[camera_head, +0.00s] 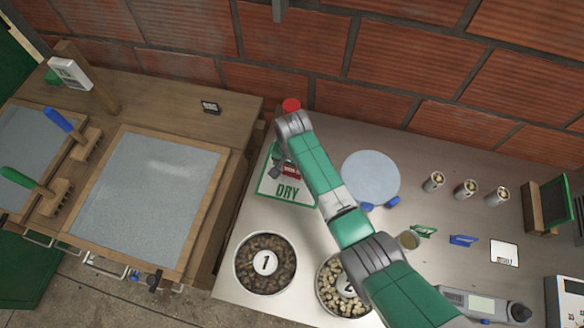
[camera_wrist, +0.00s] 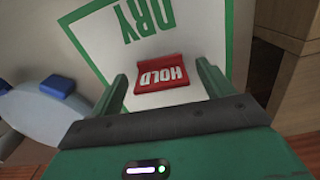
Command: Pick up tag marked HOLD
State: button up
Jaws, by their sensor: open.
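The red tag marked HOLD (camera_wrist: 163,76) lies on the white, green-bordered DRY card (camera_wrist: 98,45); its white lettering is upside down in the wrist view. My gripper (camera_wrist: 162,69) is open, with one green finger on each side of the tag. I cannot tell whether the fingers touch it. In the head view the red tag (camera_head: 291,170) shows partly beside my gripper, over the DRY card (camera_head: 287,191) at the left of the steel table. My arm hides part of the card there.
A round grey-blue disc on blue feet (camera_head: 370,178) stands right of my arm. Bean bowls 1 (camera_head: 265,283) and 2 (camera_head: 336,303) stand in front. Several small canisters (camera_head: 466,189) stand farther right. A brick wall (camera_head: 385,60) rises behind, and a wooden bench (camera_head: 185,105) is left.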

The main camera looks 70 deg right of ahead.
jog(key=shift+f, duration=0.45)
jog(key=c, duration=1)
jog(key=shift+r, duration=0.1)
jog(key=shift+c, duration=0.2)
notch_tip(320, 180, up, 4)
jog(key=shift+w+f+p, duration=0.1)
jog(key=shift+p, duration=0.45)
jog(key=s+a, duration=0.2)
jog(key=s, duration=0.2)
jog(key=s+a+p, duration=0.1)
jog(key=s+a, duration=0.2)
jog(key=s, duration=0.2)
jog(key=s+a+r+p, duration=0.1)
jog(key=s+a, duration=0.2)
jog(key=s, duration=0.2)
